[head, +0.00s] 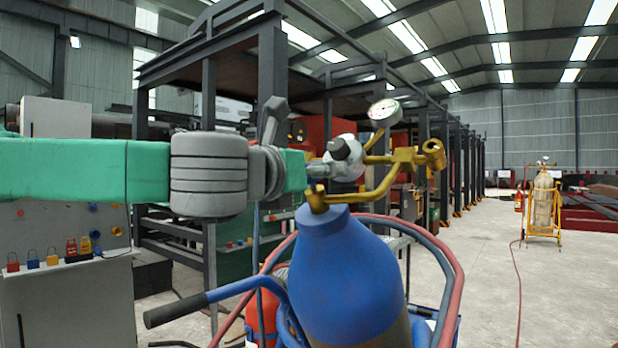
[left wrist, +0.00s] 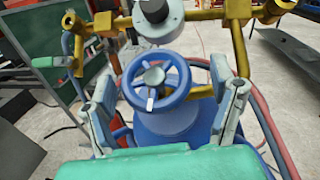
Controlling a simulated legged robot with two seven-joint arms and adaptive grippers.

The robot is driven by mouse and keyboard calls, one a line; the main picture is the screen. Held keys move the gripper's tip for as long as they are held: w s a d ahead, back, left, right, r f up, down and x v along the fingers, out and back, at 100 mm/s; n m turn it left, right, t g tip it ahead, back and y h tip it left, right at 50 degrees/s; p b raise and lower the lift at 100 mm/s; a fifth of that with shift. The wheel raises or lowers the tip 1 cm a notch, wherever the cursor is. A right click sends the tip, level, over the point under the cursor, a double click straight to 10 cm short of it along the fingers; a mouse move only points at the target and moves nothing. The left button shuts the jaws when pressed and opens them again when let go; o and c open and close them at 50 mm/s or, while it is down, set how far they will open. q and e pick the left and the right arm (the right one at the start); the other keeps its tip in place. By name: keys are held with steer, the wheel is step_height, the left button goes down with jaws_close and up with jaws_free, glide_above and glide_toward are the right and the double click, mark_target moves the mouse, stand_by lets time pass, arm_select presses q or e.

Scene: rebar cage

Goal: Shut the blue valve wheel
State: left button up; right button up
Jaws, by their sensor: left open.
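The blue valve wheel (left wrist: 153,82) faces the left wrist view, a spoked ring with a grey hub and a small white mark on its lower part. It sits above the shoulder of the blue gas cylinder (head: 345,270). My left gripper (left wrist: 165,92) is open, one finger on each side of the wheel, with a visible gap on both sides. In the head view my green left arm reaches to the cylinder's valve, and the wheel is hidden there. My right gripper is in neither view.
A brass pipe (head: 375,185), a round regulator (head: 345,158) and a gauge (head: 384,113) stand close around the valve. Red and blue hoses (head: 440,250) loop around the cylinder. A blue trolley handle (head: 215,295) sticks out left. Open floor lies at the right.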

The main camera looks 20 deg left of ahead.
arm_select(q)
steer(key=shift+w+d, duration=0.2)
steer(key=shift+w, duration=0.15)
steer(key=shift+a, duration=0.6)
steer(key=c, duration=0.3)
steer(key=shift+a, duration=0.1)
steer(key=c, duration=0.8)
steer(key=shift+c, duration=0.3)
steer(key=shift+s+d+r, duration=0.1)
steer(key=shift+d, duration=0.2)
steer(key=shift+a, duration=0.2)
